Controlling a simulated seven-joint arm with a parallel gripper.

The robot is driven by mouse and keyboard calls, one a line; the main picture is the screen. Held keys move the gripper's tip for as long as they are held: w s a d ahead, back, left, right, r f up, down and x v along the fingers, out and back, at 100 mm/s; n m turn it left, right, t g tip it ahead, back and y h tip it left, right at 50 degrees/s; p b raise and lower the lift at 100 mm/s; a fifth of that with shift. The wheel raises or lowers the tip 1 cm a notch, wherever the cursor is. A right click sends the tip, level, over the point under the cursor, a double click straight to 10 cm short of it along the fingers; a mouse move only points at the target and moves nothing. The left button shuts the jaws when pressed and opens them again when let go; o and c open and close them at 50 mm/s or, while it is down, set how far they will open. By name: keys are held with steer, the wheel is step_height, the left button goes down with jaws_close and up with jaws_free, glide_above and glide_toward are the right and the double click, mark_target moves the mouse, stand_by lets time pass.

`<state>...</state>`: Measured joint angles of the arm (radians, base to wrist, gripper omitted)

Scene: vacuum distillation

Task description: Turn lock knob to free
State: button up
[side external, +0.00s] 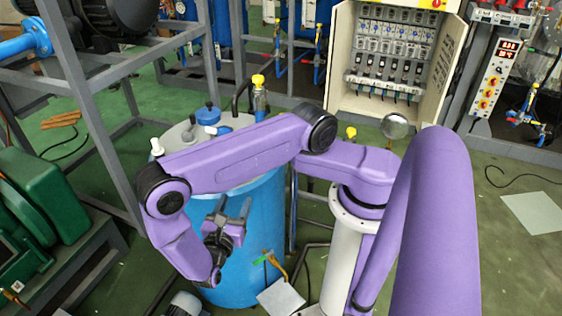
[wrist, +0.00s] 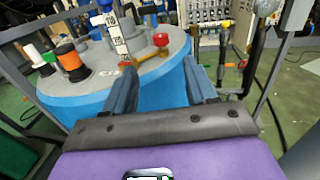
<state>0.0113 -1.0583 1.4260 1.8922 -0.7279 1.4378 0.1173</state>
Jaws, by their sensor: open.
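My gripper (side external: 233,208) is open and empty, in front of the blue tank (side external: 246,265) with its fingers pointing up. In the wrist view, the two blue-grey fingers (wrist: 160,75) stand wide apart below the tank's grey lid (wrist: 90,88). A red knob (wrist: 160,40) on a yellow fitting shows beyond the fingers, above the gap between them and apart from them. An orange cap (wrist: 68,55) stands on the lid to the left. I cannot tell which part is the lock knob.
A white labelled tag (wrist: 118,35) and a white cap (wrist: 33,54) rise from the lid. A yellow-topped valve (side external: 258,82) stands behind my arm. A grey metal frame (side external: 105,120) is to the left. An open control cabinet (side external: 340,60) stands at the back.

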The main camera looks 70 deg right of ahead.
steer(key=s+a+r+m+g+y, duration=0.1)
steer(key=s+r+m+y, duration=0.2)
steer(key=s+r+y, duration=0.3)
steer(key=s+r+m+g+y, duration=0.2)
steer(key=s+r+m+y, duration=0.2)
steer(key=s+r+y, duration=0.3)
steer(key=shift+s+a+r+y, duration=0.2)
steer(key=shift+a+r+y, duration=0.15)
steer(key=shift+r+y, duration=2.35)
steer(key=shift+s+r+h, duration=0.1)
steer(key=shift+r+h, duration=0.5)
steer(key=shift+r, duration=0.15)
